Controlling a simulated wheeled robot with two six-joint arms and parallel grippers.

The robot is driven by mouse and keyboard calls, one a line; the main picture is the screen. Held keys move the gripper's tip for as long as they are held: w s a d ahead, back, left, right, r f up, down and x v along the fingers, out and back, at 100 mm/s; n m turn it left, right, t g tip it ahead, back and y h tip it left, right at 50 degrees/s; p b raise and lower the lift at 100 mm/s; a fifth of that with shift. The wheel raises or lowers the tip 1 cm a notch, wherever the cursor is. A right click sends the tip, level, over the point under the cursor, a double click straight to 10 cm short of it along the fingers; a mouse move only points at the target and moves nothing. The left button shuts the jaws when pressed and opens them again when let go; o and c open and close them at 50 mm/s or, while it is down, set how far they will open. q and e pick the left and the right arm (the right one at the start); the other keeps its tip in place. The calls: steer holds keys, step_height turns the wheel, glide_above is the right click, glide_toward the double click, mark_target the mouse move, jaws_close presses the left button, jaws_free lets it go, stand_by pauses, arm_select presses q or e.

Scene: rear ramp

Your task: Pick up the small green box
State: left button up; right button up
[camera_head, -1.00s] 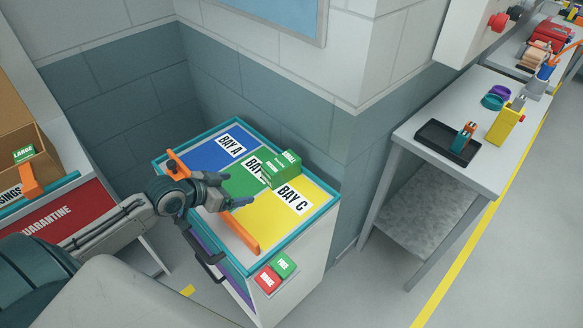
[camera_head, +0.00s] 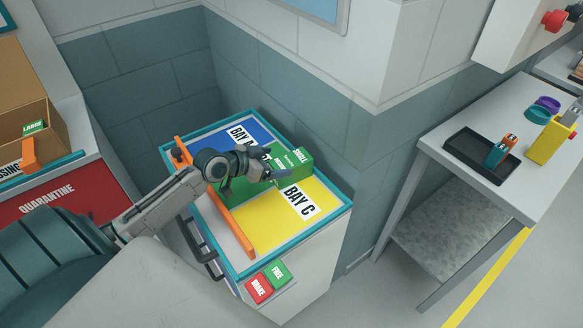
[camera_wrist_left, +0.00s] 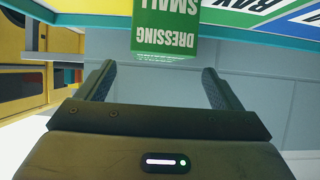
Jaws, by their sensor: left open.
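The small green box (camera_head: 301,160) stands on the cart top at the far side, near the border of the green bay and the yellow bay marked BAY C. In the left wrist view the green box (camera_wrist_left: 165,28) shows the words DRESSING SMALL upside down, ahead of the fingers and roughly centred between them. My left gripper (camera_head: 281,168) is open and close to the box's near side. The gripper and wrist hide part of the box and of the bay labels. My right gripper is not in view.
The cart top has a raised teal rim (camera_head: 300,235) and an orange bar (camera_head: 236,226) along its near left side. Walls close in behind. A cardboard box (camera_head: 35,125) stands at left; a table (camera_head: 460,165) with a black tray (camera_head: 473,158) stands at right.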

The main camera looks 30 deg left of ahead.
mark_target(289, 161)
arm_select(q)
steer(key=shift+w, duration=0.1)
steer(key=shift+w+d, duration=0.1)
steer(key=p+x, duration=0.2)
steer(key=x, duration=0.2)
steer(key=shift+d+r, duration=0.1)
steer(key=shift+d, duration=0.05)
steer(key=shift+w+d+f, duration=0.15)
steer(key=shift+w+f, duration=0.15)
steer(key=shift+c, duration=0.7)
steer(key=c, duration=1.1)
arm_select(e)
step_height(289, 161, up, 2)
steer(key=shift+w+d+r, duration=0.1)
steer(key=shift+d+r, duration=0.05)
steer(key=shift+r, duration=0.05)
